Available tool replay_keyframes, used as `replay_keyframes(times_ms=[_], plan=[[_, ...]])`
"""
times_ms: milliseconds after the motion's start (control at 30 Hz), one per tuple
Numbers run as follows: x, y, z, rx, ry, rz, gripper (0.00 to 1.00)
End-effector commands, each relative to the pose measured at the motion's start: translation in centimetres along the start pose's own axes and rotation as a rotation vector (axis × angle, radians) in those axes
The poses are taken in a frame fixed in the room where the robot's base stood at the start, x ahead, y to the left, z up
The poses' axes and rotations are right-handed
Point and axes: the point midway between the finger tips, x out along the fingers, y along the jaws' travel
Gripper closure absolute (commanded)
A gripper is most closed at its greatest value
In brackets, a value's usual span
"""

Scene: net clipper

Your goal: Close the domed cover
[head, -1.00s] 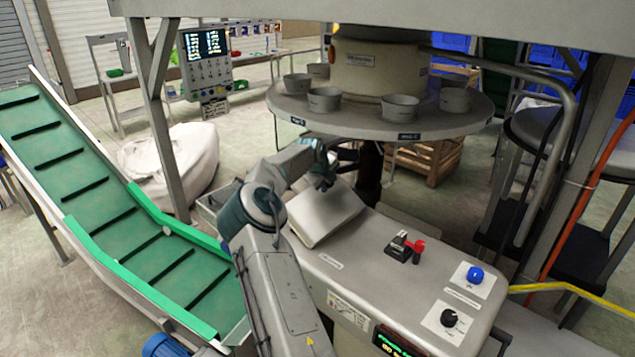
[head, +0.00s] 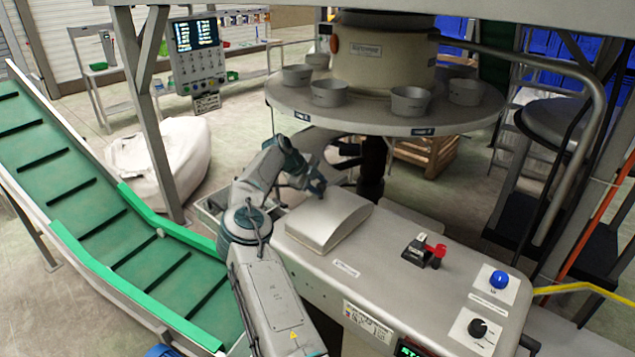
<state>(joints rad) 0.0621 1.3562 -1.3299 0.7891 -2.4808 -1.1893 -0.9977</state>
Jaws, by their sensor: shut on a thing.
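The domed cover (head: 328,221) is a grey metal lid with a curved top on the left part of the machine's table. It lies low, close to the table top; a small gap under its far side cannot be ruled out. My gripper (head: 318,188) is at the cover's far left edge, with the arm reaching in from the front left. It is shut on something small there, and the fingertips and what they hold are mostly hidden.
The machine table (head: 385,275) carries a red-handled switch (head: 433,254), a blue button (head: 498,279) and a black knob (head: 478,327). A green conveyor (head: 110,215) runs along the left.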

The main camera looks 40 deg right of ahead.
Motion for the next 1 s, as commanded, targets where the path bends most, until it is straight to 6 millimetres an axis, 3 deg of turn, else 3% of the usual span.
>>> replay_keyframes(times_ms=[433, 467, 500, 533, 867, 1000], plan=[[0.5, 0.3, -0.1, -0.008, 0.008, 0.005, 1.00], [0.5, 0.3, -0.1, -0.008, 0.008, 0.005, 0.59], [0.5, 0.3, -0.1, -0.008, 0.008, 0.005, 0.48], [0.5, 0.3, -0.1, -0.008, 0.008, 0.005, 0.47], [-0.1, 0.2, -0.1, -0.007, 0.006, 0.001, 0.47], [-1.8, 0.2, 0.1, -0.007, 0.003, -0.001, 0.47]])
